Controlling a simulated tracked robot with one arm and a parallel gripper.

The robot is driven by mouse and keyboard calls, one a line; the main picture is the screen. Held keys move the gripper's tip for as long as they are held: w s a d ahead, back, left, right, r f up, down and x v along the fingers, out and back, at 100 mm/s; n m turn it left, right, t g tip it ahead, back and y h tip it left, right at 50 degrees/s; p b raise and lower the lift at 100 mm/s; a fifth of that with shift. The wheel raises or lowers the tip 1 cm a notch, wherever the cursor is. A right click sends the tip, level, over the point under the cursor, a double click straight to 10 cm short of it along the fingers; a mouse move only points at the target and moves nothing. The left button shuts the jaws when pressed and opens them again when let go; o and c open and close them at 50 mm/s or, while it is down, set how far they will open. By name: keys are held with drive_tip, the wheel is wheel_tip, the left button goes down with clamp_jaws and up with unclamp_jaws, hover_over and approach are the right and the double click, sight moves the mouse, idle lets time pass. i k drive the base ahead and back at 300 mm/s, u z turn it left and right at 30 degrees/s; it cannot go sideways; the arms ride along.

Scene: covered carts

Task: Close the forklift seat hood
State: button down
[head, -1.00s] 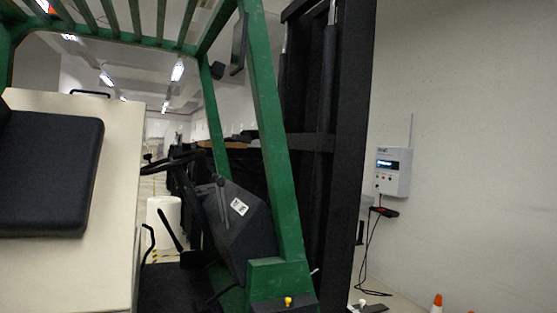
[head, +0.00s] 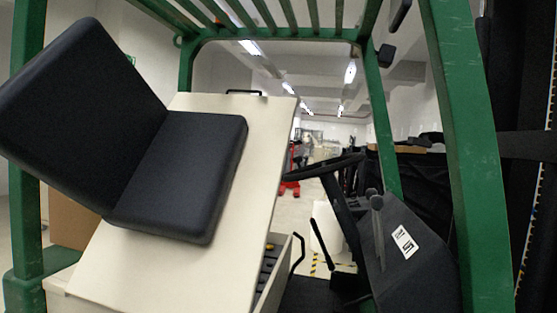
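The forklift seat hood (head: 262,135) is a cream panel, tilted up, with the black seat (head: 185,170) fixed on it. A dark handle (head: 243,93) sits at its top edge. Below the hood's right side, the open cream compartment (head: 284,270) shows, with dark parts and a bit of yellow inside. My gripper is not in view.
Green forklift posts stand at the left (head: 28,150) and right (head: 465,150), under a slatted green roof (head: 270,20). The steering wheel (head: 322,166) and black console (head: 405,240) are right of the hood. A red object (head: 290,187) stands far behind.

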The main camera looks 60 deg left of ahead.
sight(185, 194)
drive_tip(key=z, duration=0.2)
drive_tip(key=i, duration=0.1)
drive_tip(key=u, duration=2.5)
drive_tip(key=i, duration=0.4)
drive_tip(key=z, duration=0.15)
drive_tip(key=k, duration=0.7)
drive_tip(key=u, duration=0.25)
drive_tip(key=i, duration=0.8)
drive_tip(key=z, duration=0.1)
